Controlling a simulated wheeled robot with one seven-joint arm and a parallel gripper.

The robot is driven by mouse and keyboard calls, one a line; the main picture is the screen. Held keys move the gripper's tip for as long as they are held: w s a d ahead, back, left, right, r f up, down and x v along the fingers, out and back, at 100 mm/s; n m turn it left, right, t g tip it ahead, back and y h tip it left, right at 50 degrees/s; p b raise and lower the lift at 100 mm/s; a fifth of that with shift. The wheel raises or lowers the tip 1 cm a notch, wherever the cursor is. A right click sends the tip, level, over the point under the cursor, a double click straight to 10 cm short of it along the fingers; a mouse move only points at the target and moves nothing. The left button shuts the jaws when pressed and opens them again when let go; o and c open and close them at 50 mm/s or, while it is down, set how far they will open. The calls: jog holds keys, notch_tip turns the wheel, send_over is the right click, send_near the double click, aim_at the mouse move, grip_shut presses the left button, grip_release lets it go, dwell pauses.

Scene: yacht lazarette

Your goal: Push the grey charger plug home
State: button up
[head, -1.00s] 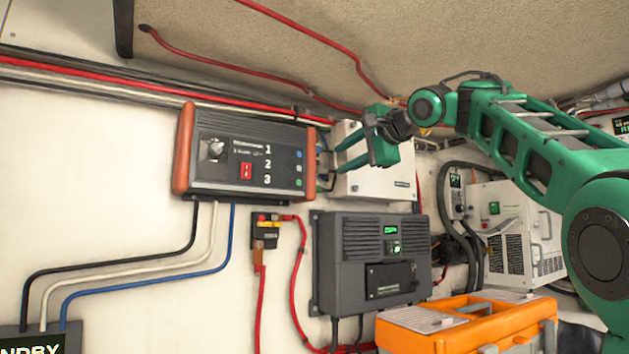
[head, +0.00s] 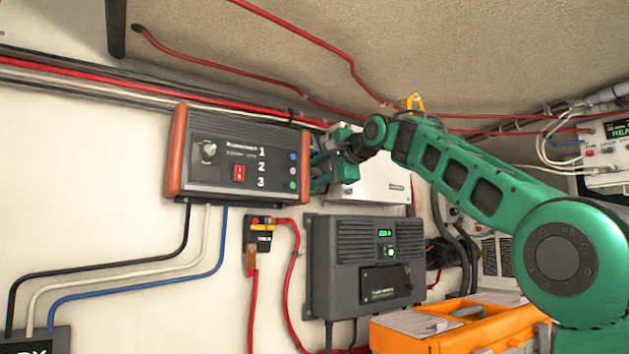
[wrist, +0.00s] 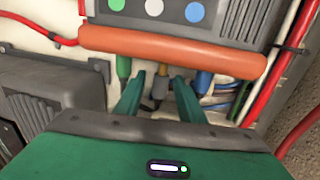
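The charger (head: 237,150) is a dark box with orange-red end caps, a knob and a red switch, fixed to the wall. In the wrist view, green (wrist: 123,66), grey (wrist: 160,84) and blue (wrist: 204,80) plugs stand in a row under its orange end cap (wrist: 170,50). My gripper (wrist: 159,78) is open, with its two green fingers either side of the grey plug in the picture; I see no contact. In the head view my gripper (head: 320,175) is at the charger's right end, hiding the plugs. How far the grey plug is seated cannot be told.
A white box (head: 372,182) is on the wall behind my gripper. Below are a dark grey unit (head: 340,285) and a black fuse holder (head: 260,234) with red cable. An orange toolbox (head: 470,330) is at lower right. Red cables run overhead.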

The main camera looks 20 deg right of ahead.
jog(key=shift+w+f, duration=0.1)
jog(key=shift+w, duration=0.15)
grip_shut()
jog(key=shift+s+a, duration=0.2)
jog(key=shift+a, duration=0.5)
jog(key=shift+s+a, duration=0.2)
jog(key=shift+a, duration=0.5)
grip_release()
jog(key=shift+d, duration=0.1)
